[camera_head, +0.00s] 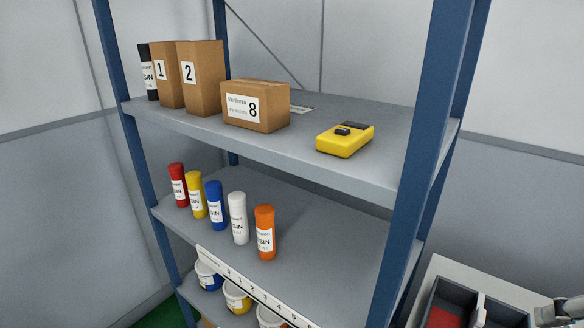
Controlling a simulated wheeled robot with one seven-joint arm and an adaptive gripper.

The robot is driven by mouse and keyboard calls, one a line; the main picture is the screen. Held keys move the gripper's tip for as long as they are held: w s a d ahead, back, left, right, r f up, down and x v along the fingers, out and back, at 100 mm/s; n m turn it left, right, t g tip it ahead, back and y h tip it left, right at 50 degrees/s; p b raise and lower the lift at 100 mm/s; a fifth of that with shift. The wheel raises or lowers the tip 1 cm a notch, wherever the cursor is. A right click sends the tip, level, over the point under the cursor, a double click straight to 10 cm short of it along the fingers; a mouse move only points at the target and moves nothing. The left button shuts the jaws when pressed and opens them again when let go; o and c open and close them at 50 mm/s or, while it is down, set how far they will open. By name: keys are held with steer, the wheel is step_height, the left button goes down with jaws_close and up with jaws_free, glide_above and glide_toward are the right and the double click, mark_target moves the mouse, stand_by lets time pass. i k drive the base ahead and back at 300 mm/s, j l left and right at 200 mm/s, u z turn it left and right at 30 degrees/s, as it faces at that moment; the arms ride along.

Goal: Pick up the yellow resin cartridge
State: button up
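The yellow resin cartridge (196,196) stands upright on the middle shelf (310,262) of a blue-framed rack. It has a white label on its front. It is second from the left in a row, between a red cartridge (177,187) and a blue cartridge (215,206), with only small gaps beside it. My gripper cannot be made out in this view; only a grey and white part, perhaps of my arm, shows at the lower right corner.
White (238,219) and orange (265,234) cartridges continue the row. The upper shelf (372,178) overhead holds cardboard boxes (256,105), a black cartridge (148,72) and a yellow device (345,140). Tubs (237,298) stand below. The middle shelf's right side is clear. Bins (447,300) are at lower right.

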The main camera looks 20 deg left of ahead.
mark_target(192, 179)
steer(key=u, duration=1.45)
steer(key=i+j, duration=0.3)
steer(key=i+j+z, duration=0.1)
steer(key=i+j, duration=0.15)
steer(key=j, duration=0.15)
steer(key=i+j, duration=0.3)
steer(key=i+j+z, duration=0.1)
steer(key=i+j, duration=0.15)
steer(key=j, duration=0.2)
steer(key=i+j, duration=0.25)
steer(key=j, duration=0.15)
steer(key=i+j+z, duration=0.1)
steer(key=i+j, duration=0.15)
steer(key=j, duration=0.15)
steer(key=i+j, duration=0.25)
steer(key=j, duration=0.2)
